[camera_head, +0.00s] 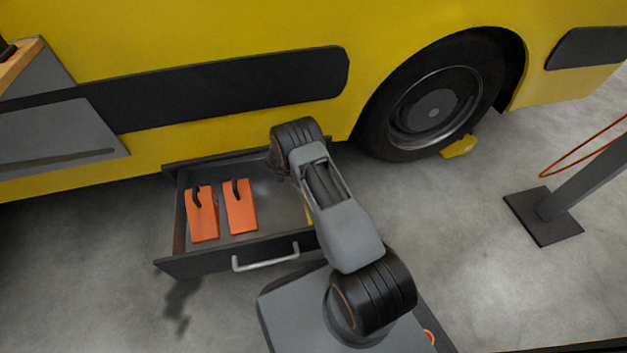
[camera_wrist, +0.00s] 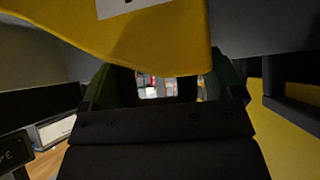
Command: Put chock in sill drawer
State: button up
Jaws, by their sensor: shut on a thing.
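The sill drawer (camera_head: 270,250) is pulled out under the yellow vehicle, with a dark front and a silver handle. My gripper (camera_wrist: 160,85) shows in the wrist view, its dark jaws shut on a yellow chock (camera_wrist: 165,42) with a white label patch. In the head view my arm reaches over the right part of the drawer and hides the gripper. A small yellow bit of the held chock (camera_head: 309,216) shows beside my arm there. I cannot tell whether it touches the drawer floor.
Two orange wedges (camera_head: 202,214) with black handles lie in the drawer's left half. Another yellow chock (camera_head: 458,148) sits on the floor against the wheel (camera_head: 432,108). A grey post on a dark base (camera_head: 542,216) stands at the right. The floor between is clear.

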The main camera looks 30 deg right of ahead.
dwell(0.3)
jog(key=o, duration=1.8)
jog(key=shift+r, duration=0.25)
jog(key=shift+p+v, duration=2.05)
jog(key=shift+v, duration=3.85)
jog(key=shift+a+f, duration=0.1)
